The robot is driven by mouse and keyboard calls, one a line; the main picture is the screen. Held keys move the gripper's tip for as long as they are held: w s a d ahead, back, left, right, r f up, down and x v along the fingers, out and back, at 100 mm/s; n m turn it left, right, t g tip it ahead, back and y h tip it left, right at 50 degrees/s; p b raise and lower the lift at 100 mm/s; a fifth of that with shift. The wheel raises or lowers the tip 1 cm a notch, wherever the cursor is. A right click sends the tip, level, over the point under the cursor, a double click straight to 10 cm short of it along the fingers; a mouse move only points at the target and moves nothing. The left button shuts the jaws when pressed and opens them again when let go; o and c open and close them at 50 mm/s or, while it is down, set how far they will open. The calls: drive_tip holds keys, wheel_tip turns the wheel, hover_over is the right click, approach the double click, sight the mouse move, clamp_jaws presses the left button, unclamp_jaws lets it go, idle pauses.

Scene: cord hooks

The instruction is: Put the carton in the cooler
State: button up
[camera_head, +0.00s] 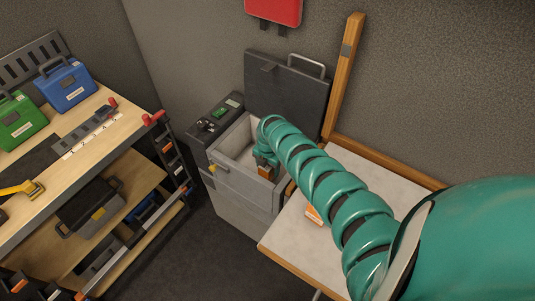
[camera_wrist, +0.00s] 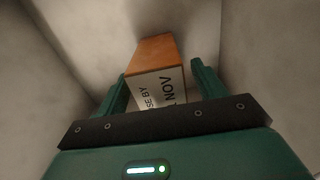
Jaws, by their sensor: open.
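The carton (camera_wrist: 158,80), orange with a white face printed "USE BY" and "NOV", is between the two fingers of my gripper (camera_wrist: 160,75) in the wrist view. My gripper is open, with a gap between the carton and the right finger. In the head view, my gripper (camera_head: 266,166) reaches down into the open cooler (camera_head: 238,182), a grey chest with its lid (camera_head: 287,97) raised. A bit of the orange carton (camera_head: 267,171) shows there. Pale inner walls surround the carton. I cannot tell whether it rests on the cooler's floor.
A pale table (camera_head: 285,243) stands right of the cooler, with an orange-and-white box (camera_head: 313,214) partly behind my arm. Shelving at left holds a blue case (camera_head: 66,85) and a green case (camera_head: 20,119). A wooden post (camera_head: 343,75) rises behind. Dark floor lies clear between.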

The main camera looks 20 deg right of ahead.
wheel_tip(320, 180, up, 8)
drive_tip(key=shift+f+p, duration=0.15)
drive_tip(key=shift+p, duration=0.9)
drive_tip(key=shift+r, duration=1.15)
